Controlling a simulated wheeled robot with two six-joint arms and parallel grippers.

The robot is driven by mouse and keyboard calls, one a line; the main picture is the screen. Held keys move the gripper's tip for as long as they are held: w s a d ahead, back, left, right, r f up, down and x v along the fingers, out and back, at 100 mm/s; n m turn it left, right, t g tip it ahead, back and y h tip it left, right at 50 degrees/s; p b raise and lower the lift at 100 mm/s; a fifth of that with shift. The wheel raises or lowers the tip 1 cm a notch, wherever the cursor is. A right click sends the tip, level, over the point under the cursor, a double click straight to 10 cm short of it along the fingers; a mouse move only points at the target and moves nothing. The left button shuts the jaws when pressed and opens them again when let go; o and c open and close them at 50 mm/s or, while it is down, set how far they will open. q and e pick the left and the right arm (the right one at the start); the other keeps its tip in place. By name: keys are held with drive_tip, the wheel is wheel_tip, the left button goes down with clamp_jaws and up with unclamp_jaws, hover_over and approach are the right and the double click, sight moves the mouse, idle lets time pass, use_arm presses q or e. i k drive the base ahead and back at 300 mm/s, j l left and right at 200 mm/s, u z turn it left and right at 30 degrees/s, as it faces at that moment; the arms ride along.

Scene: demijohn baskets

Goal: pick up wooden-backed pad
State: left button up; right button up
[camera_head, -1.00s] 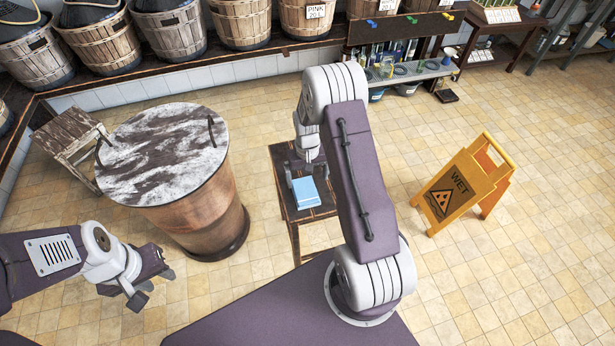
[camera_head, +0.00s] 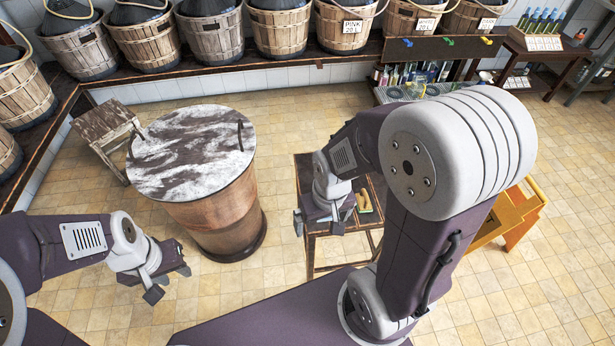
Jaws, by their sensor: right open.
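A small tan wooden piece with a green edge, which looks like the wooden-backed pad (camera_head: 365,201), lies on a small dark wooden table (camera_head: 304,178) in the head view. My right gripper (camera_head: 318,227) is over this table, just left of the pad, fingers apart and empty. Its wrist and forearm cover much of the tabletop. My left gripper (camera_head: 168,283) is open and empty above the floor, left of the table and in front of the barrel.
A large barrel with a stained lid (camera_head: 190,150) stands left of the small table. A worn stool (camera_head: 105,125) is behind it. Basketed demijohns (camera_head: 208,40) line the back shelf.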

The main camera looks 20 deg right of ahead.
sight(364, 205)
drive_tip(key=k+z, duration=0.1)
drive_tip(key=z, duration=1.35)
